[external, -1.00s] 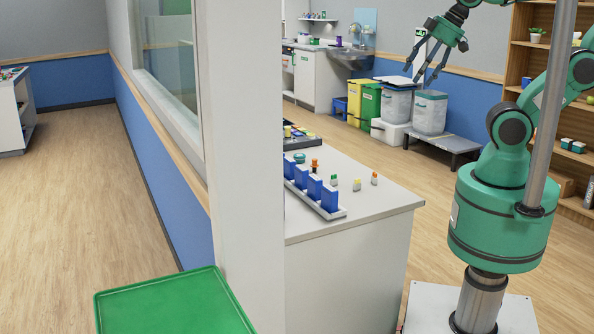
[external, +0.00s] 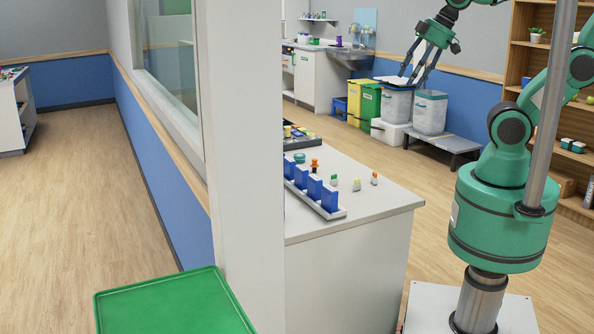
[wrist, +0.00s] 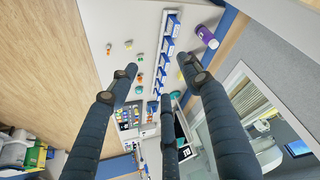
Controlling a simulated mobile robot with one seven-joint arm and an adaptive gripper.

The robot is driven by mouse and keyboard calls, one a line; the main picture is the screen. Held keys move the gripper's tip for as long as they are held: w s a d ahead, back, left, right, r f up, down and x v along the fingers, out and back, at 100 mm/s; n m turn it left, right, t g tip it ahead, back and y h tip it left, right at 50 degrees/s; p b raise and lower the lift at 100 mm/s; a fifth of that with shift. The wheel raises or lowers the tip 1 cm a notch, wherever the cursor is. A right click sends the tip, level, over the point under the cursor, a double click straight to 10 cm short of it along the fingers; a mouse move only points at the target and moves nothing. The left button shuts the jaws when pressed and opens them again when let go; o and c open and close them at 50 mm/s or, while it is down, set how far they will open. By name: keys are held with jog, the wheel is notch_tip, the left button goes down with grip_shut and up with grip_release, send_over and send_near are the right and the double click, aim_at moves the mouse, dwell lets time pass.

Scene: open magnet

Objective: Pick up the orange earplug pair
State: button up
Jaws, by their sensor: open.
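Several small pieces stand on the white counter (external: 372,215). One small piece with an orange top (external: 374,178) is near its right edge; it may be the orange earplug pair, but it is too small to be sure. In the wrist view, small yellow and orange pieces (wrist: 128,44) lie on the counter, up and left of the fingers. My gripper (external: 414,79) is open and empty, in the air beyond the counter's far right corner. Its spread fingers (wrist: 160,78) fill the wrist view.
A rack with upright blue holders (external: 330,198) runs along the counter. A dark tray (external: 298,138) of small items lies behind it. A white pillar (external: 240,150) hides the counter's left part. Bins (external: 371,103) stand on the floor behind. The counter's front right is clear.

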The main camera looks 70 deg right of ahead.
jog(key=w+d+f+n+g+y, duration=0.15)
jog(key=w+d+f+n, duration=0.25)
jog(key=w+d+f, duration=0.85)
jog(key=s+d+f+n, duration=0.1)
jog(key=d+f, duration=0.6)
jog(key=f, duration=0.2)
jog(key=s+d+f+p, duration=0.1)
jog(key=s+d+f, duration=0.1)
jog(key=d+f, duration=0.5)
notch_tip(320, 180, down, 3)
jog(key=shift+s+d+f+n+g, duration=0.15)
jog(key=shift+s+d+n+g, duration=0.05)
jog(key=shift+d+n+g, duration=0.2)
jog(key=b, duration=0.1)
send_over(374, 178)
jog(key=s+d, duration=0.2)
jog(key=shift+w+d+f, duration=0.1)
jog(key=shift+f, duration=1.95)
jog(key=shift+w+d+f, duration=0.1)
jog(key=shift+f, duration=1.95)
jog(key=shift+f, duration=0.1)
